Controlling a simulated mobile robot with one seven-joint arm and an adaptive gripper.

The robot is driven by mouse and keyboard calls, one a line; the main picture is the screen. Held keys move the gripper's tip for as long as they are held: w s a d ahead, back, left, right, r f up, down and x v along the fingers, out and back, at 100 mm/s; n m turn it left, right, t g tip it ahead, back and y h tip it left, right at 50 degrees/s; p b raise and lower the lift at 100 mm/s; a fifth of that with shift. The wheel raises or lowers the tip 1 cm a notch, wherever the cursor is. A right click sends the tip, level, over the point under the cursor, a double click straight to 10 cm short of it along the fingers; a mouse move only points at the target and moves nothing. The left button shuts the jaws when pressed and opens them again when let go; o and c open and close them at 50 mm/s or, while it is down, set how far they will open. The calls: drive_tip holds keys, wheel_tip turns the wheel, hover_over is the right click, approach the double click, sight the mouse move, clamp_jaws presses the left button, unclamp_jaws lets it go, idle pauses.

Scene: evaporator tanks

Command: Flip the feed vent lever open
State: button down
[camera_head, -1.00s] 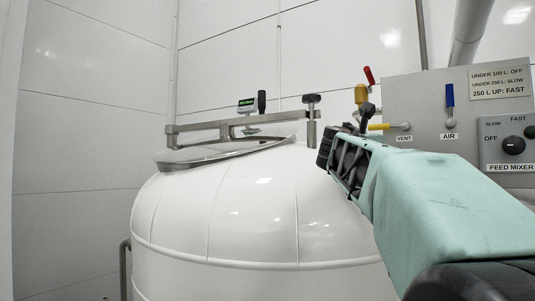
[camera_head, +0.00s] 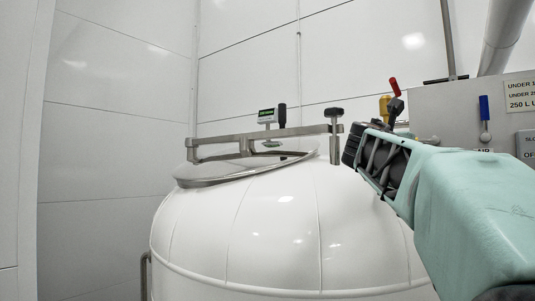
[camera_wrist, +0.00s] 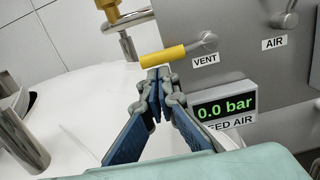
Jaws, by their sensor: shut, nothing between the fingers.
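The feed vent lever (camera_wrist: 163,57) has a yellow grip and lies nearly level, pointing left from its grey pivot above the VENT label (camera_wrist: 205,59) in the wrist view. My gripper (camera_wrist: 157,74) is shut and empty, its fingertips together just below the yellow grip; whether they touch it I cannot tell.
A white domed tank (camera_head: 285,225) with a metal lid arm (camera_head: 250,140) stands to the left. The blue air lever (camera_head: 485,110) stands upright right of my gripper. A display (camera_wrist: 224,108) reads 0.0 bar. A red-handled yellow valve (camera_head: 385,105) is behind.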

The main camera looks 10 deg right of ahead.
drive_tip(key=shift+w+r+m, duration=0.1)
drive_tip(key=shift+r+m, duration=0.25)
drive_tip(key=shift+m, duration=0.05)
drive_tip(key=shift+s+d+r+m+g+p, duration=0.15)
drive_tip(key=shift+s+d+r+m+p, duration=0.5)
drive_tip(key=shift+r+m, duration=1.6)
drive_tip(key=shift+s+d+r+m+g+p, duration=0.25)
drive_tip(key=shift+s+d+r+m, duration=0.35)
drive_tip(key=shift+m, duration=3.15)
drive_tip(key=shift+s+d+r+m+g+p, duration=0.1)
drive_tip(key=shift+s+d+r+m+p, duration=0.55)
drive_tip(key=shift+r+m, duration=1.65)
drive_tip(key=shift+s+a+f+m, duration=0.15)
drive_tip(key=shift+a+f+m, duration=0.05)
drive_tip(key=shift+f+m, duration=0.5)
drive_tip(key=shift+a, duration=0.1)
